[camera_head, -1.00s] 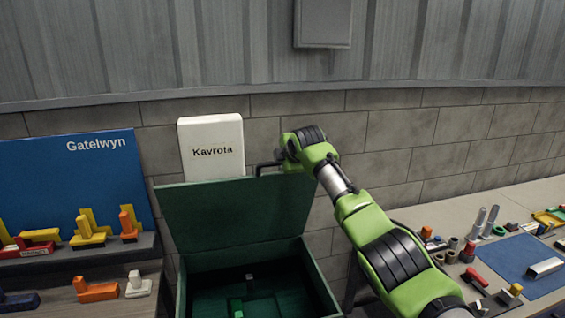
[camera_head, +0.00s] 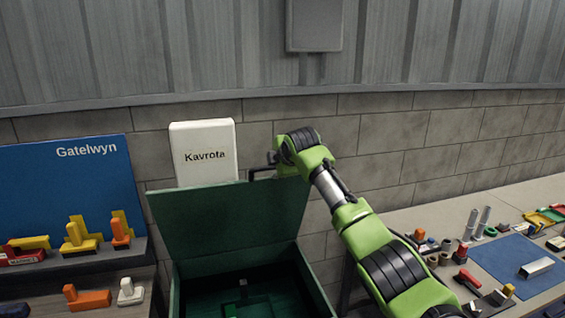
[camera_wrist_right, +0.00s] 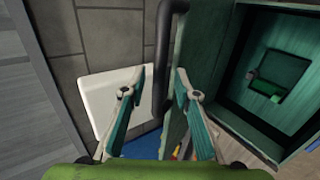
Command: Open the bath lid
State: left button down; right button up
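The green bath (camera_head: 312,285) stands below the wall with its lid (camera_head: 230,225) raised steeply, leaning back. A dark bar handle (camera_head: 262,172) sits at the lid's upper right edge. My right gripper (camera_head: 272,160) is at this handle; its fingers are hard to make out in the head view. In the right wrist view, the gripper (camera_wrist_right: 158,82) has its fingers apart, with the dark handle bar (camera_wrist_right: 163,60) between them and gaps showing beside it. The bath's inside (camera_wrist_right: 285,80) is exposed there. My left gripper is not in view.
A white Kavrota panel (camera_head: 203,152) is behind the lid. A blue Gatelwyn board (camera_head: 75,185) with colored parts stands at left. A workbench (camera_head: 440,215) with tools and a blue mat (camera_head: 510,268) is at right. A grey box (camera_head: 314,25) hangs on the wall.

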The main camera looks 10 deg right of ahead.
jog(key=v, duration=0.9)
jog(key=shift+s, duration=0.35)
jog(key=shift+r, duration=0.1)
